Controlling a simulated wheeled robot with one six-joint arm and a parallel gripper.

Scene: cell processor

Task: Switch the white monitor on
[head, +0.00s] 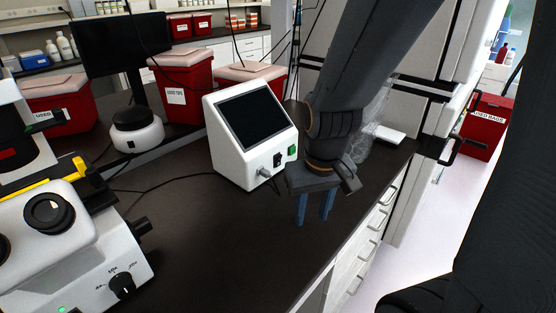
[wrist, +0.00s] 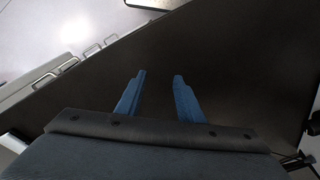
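The white monitor (head: 249,134) is a slanted white box with a dark, blank screen, standing on the dark bench in the middle of the head view. Its lower front has a black rocker switch (head: 277,160), a green button or switch (head: 292,152) and a grey plug or connector (head: 264,172). My gripper (head: 313,222) is just right of and in front of the monitor, pointing down over the bench, apart from the switches. In the wrist view my gripper (wrist: 160,84) shows two blue fingers spread with nothing between them. The monitor is not recognisable in the wrist view.
A white microscope (head: 75,230) stands at the left front. Red bins (head: 180,88) and a black display (head: 122,45) stand behind the monitor. A small white round device (head: 137,130) is to its left. The bench front edge with drawers (head: 365,240) is at right. Bench in front is clear.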

